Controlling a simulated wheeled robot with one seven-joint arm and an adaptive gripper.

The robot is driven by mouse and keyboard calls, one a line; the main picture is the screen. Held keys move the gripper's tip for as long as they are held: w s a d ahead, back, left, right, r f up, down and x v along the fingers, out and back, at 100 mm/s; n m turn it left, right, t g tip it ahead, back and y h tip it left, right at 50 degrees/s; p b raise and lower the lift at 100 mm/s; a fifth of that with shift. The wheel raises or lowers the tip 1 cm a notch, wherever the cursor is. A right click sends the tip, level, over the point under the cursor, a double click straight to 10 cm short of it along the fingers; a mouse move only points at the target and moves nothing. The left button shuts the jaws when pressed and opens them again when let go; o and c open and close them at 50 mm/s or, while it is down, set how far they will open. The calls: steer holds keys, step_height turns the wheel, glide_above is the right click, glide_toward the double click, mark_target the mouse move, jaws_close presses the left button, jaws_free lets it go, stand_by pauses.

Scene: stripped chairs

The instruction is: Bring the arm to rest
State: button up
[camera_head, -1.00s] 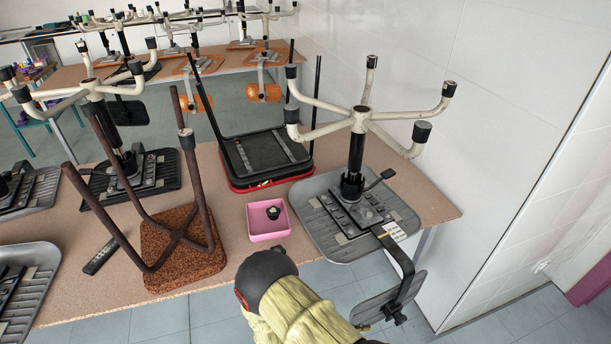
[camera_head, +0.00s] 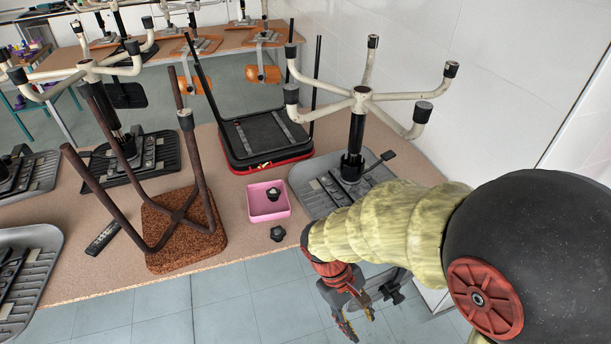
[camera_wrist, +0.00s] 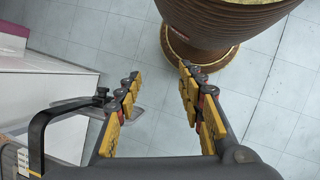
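My arm is folded on the right side of the head view, its yellow sleeve in front of the grey upturned chair. My gripper (camera_head: 357,322) hangs low off the table's front edge, pointing down over the floor. In the wrist view its two yellow-padded fingers (camera_wrist: 159,76) stand apart with only floor tiles between them. It is open and empty.
The table (camera_head: 110,283) carries upturned chairs, a pink box (camera_head: 284,213) with a black knob-like piece (camera_head: 273,193) inside, a similar dark piece (camera_head: 277,234) beside it, and a remote-like object (camera_head: 103,238). A white wall (camera_head: 500,90) stands right.

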steer(key=s+d+r+m+t+y, duration=0.1)
steer(key=d+r+m+t+y, duration=0.1)
steer(key=r, duration=0.9)
steer(key=s+d+r+m+t+y, duration=0.1)
steer(key=d+r+m+t, duration=0.3)
steer(key=r, duration=0.7)
steer(key=shift+d+r+m+t+y, duration=0.25)
steer(key=shift+m+t+y, duration=0.35)
steer(key=shift+t, duration=0.6)
